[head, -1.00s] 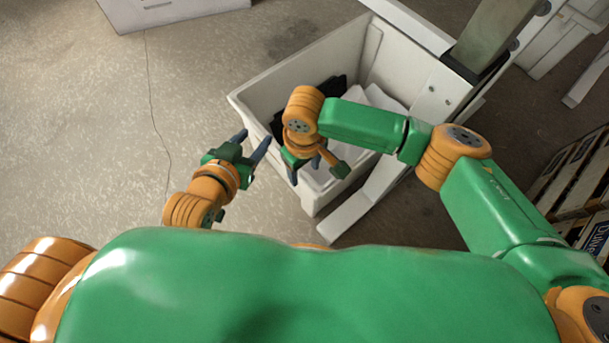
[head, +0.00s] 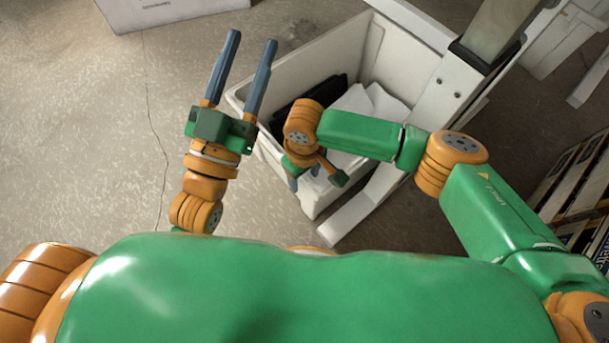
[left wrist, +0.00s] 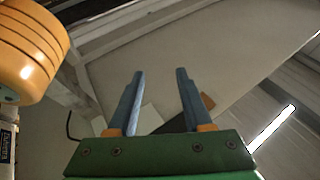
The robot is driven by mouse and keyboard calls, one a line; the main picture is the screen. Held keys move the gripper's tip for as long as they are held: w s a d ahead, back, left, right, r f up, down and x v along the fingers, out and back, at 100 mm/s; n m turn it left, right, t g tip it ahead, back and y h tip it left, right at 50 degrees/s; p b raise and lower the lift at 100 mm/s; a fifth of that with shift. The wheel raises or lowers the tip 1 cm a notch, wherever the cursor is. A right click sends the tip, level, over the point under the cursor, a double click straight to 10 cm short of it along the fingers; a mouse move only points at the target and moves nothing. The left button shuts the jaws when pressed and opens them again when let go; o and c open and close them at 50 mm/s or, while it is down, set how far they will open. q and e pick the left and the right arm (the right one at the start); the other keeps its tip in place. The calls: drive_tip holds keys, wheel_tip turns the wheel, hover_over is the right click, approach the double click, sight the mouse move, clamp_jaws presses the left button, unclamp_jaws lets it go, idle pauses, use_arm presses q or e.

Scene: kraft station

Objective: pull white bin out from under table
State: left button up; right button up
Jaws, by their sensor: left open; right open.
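The white bin (head: 308,66) stands on the floor in the head view, with dark and white contents inside. It sits beside a white frame (head: 440,88), its right part partly hidden behind it. My left gripper (head: 252,44) is open and empty, its two fingers pointing up the picture over the bin's left corner. The left wrist view also shows its open fingers (left wrist: 160,100), with nothing between them. My right gripper (head: 312,170) is open at the bin's near end, its fingers pointing down around the near rim. I cannot tell whether it touches; my wrist hides part of it.
A white box (head: 165,10) stands on the floor at the upper left. A wooden pallet (head: 580,180) is at the right edge. The floor left of the bin is clear.

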drive_tip(key=shift+f, duration=0.15)
clamp_jaws()
idle(1.5)
